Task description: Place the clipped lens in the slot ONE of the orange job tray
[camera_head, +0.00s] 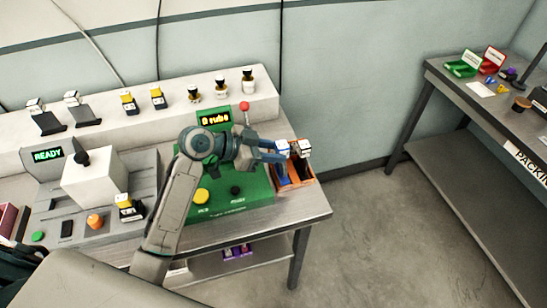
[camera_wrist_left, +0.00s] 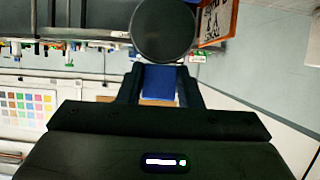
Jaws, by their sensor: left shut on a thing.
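My left gripper (camera_head: 272,152) is shut on a blue-and-white piece (camera_head: 283,147), which I take to be the clipped lens, at the left part of the orange job tray (camera_head: 303,184). In the left wrist view a blue block (camera_wrist_left: 160,84) sits between the fingers, with a dark round disc (camera_wrist_left: 163,28) just beyond it. A strip of orange tray (camera_wrist_left: 219,20) shows at the upper right there. A white-and-dark piece (camera_head: 305,149) is at the tray's right back part. I cannot tell whether the held piece touches the tray, and slot labels are unreadable. My right gripper is not in view.
A green station (camera_head: 245,202) with a lit display and a red-knobbed lever (camera_head: 244,107) stands left of the tray. Several modules line the white shelf (camera_head: 175,88) behind. The bench's right edge is close to the tray. A packing table (camera_head: 490,100) stands far right.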

